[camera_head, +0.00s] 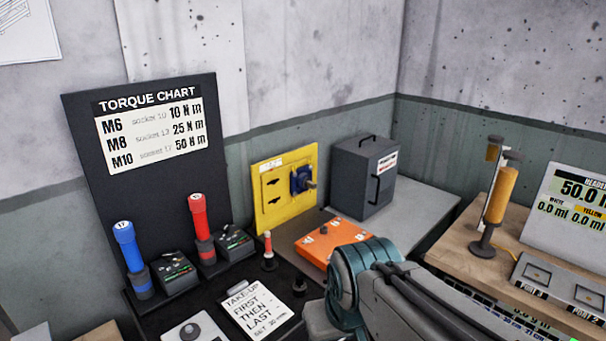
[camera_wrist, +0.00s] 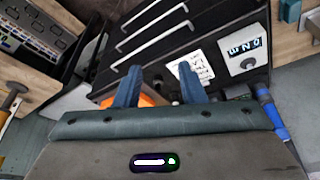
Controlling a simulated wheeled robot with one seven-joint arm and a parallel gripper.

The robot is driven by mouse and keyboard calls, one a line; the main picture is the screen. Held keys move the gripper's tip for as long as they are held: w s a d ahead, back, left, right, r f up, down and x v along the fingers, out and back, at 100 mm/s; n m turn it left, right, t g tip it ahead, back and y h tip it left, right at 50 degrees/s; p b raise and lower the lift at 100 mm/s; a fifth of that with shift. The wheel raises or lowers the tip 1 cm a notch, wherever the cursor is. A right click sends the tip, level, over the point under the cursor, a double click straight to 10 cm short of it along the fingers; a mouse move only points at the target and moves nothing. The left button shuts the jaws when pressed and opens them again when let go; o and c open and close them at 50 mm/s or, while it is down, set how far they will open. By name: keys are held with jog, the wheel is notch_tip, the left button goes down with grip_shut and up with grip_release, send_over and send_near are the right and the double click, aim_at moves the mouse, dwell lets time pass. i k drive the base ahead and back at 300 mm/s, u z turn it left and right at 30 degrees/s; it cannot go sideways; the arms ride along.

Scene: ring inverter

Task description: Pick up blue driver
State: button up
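The blue driver (camera_head: 128,246) stands upright at the left of the dark bench, in front of the torque chart board. A blue driver-like shape also shows at the right edge of the wrist view (camera_wrist: 268,108), partly hidden by my gripper body. My gripper (camera_wrist: 159,80) has its two fingers spread apart with nothing between them. In the head view my arm is at the lower right, well to the right of the blue driver, and the fingertips are hidden there.
A red driver (camera_head: 200,224) stands right of the blue one, with small dark boxes beside them. A white card (camera_head: 256,306), an orange box (camera_head: 335,240), a yellow panel (camera_head: 270,205) and a grey case (camera_head: 364,175) occupy the bench. The torque chart board (camera_head: 90,170) rises behind the drivers.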

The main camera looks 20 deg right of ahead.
aim_at(124, 231)
jog(key=z, duration=0.1)
jog(key=i, duration=0.55)
jog(key=u, duration=0.8)
jog(key=k, duration=1.3)
jog(key=u, duration=0.05)
jog(key=i, duration=0.55)
jog(key=u, duration=0.75)
jog(key=i, duration=1)
jog(key=z, duration=0.5)
